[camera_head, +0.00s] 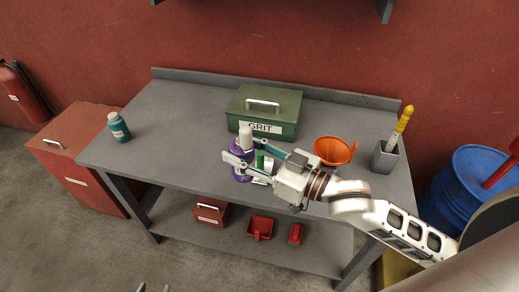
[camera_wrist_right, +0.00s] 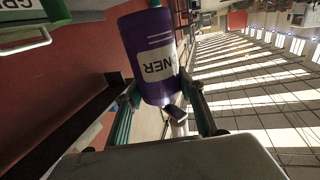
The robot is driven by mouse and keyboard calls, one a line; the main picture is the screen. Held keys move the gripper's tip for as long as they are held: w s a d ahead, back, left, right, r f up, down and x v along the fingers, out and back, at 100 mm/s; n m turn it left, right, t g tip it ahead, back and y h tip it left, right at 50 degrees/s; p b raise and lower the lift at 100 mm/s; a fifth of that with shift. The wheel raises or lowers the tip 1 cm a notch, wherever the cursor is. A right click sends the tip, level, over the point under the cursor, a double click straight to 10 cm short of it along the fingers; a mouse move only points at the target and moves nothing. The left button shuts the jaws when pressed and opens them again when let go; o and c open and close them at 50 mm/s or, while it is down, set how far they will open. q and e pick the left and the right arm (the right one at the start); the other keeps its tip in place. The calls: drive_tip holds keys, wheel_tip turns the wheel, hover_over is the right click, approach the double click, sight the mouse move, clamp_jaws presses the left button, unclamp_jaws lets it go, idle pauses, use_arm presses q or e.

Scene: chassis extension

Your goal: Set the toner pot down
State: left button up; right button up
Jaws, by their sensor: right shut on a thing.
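The toner pot is a purple bottle (camera_head: 237,148) with a white cap, near the front middle of the workbench. My right gripper (camera_head: 238,153) is shut on it, with fingers on either side of its body. In the right wrist view the pot's purple body (camera_wrist_right: 147,62) and white label show between the fingers (camera_wrist_right: 163,103). The fingers hide part of the pot in the head view. I cannot tell whether its base touches the bench (camera_head: 165,110). Only the tips of my left gripper (camera_head: 153,288) show at the bottom edge, apart and empty.
A green GRIT box (camera_head: 285,105) stands just behind the pot. A teal bottle (camera_head: 118,127) stands far left. The bench's left half is mostly clear.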

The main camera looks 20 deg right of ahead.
use_arm(q)
drive_tip(key=shift+a, duration=0.1)
drive_tip(key=o, duration=0.5)
drive_tip(key=shift+s, duration=0.1)
drive_tip(key=shift+o, duration=0.2)
drive_tip(key=w+d+r+m+t+h, duration=0.1)
drive_tip(key=w+d+r+m, duration=0.2)
drive_tip(key=d+r+m, duration=0.35)
drive_tip(key=w+d+r+m+t+h, duration=0.1)
drive_tip(key=w+d+r+m+h, duration=0.2)
drive_tip(key=r+m, duration=0.65)
drive_tip(key=s+d+r+m+t+h, duration=0.15)
drive_tip(key=d+r+m, duration=0.35)
drive_tip(key=r+m, duration=0.5)
drive_tip(key=s+d+r+m+t+h, duration=0.15)
drive_tip(key=d+r+m, duration=0.25)
drive_tip(key=r+m, duration=0.55)
drive_tip(key=w+d+f+m+y, duration=0.1)
drive_tip(key=w+d, duration=0.4)
drive_tip(key=w, duration=0.6)
drive_tip(key=shift+w+d+f+m, duration=0.25)
drive_tip(key=shift+d+f+m, duration=0.15)
drive_tip(key=shift+m, duration=0.15)
use_arm(e)
drive_tip(key=a+r+n+g+y, duration=0.2)
drive_tip(key=a+n+g+y, duration=0.2)
drive_tip(key=a, duration=0.3)
drive_tip(key=shift+w+a+g, duration=0.35)
drive_tip(key=shift+w+g, duration=0.1)
drive_tip(key=shift+g, duration=0.25)
